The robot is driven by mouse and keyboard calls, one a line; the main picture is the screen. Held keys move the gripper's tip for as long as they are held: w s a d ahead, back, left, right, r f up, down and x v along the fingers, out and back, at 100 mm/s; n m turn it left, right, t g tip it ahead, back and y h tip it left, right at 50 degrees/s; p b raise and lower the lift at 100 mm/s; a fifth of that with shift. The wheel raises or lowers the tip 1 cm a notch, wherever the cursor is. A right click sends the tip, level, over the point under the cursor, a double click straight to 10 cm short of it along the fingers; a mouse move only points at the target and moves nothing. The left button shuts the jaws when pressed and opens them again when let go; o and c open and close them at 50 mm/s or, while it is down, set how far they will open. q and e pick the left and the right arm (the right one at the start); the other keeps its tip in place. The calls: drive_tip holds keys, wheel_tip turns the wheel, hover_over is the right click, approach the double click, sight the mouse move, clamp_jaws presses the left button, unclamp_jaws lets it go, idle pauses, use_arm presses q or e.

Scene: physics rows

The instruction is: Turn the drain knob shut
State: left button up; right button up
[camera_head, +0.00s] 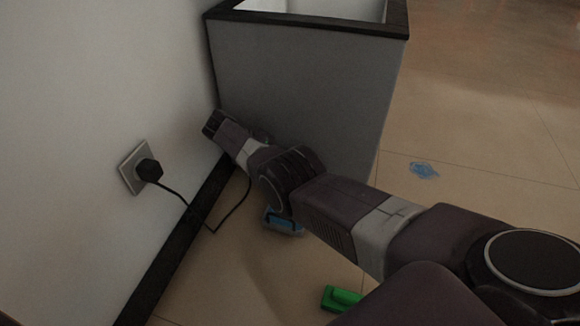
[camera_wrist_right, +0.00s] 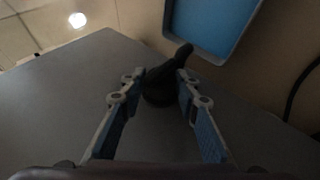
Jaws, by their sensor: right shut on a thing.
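The drain knob (camera_wrist_right: 160,92) is a dark, round-based knob with a slanted lever handle. It sits on the grey panel (camera_wrist_right: 60,95), seen in the right wrist view. My right gripper (camera_wrist_right: 161,84) has its two blue-padded fingers on either side of the knob and is shut on it. In the head view my right arm reaches in from the right to the grey side of the box-like unit (camera_head: 300,95), close to the wall. The knob is hidden there behind my arm. My left gripper is not in view.
A black plug (camera_head: 149,170) sits in a wall socket, and its cable (camera_head: 176,197) runs down behind my arm. A blue tray-like thing (camera_head: 284,222) lies on the floor below my arm. A green object (camera_head: 341,297) and a blue patch (camera_head: 424,170) are also on the floor.

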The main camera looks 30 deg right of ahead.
drive_tip(key=shift+a+f, duration=0.1)
drive_tip(key=o, duration=1.1)
drive_tip(key=v, duration=0.7)
drive_tip(key=shift+a, duration=0.15)
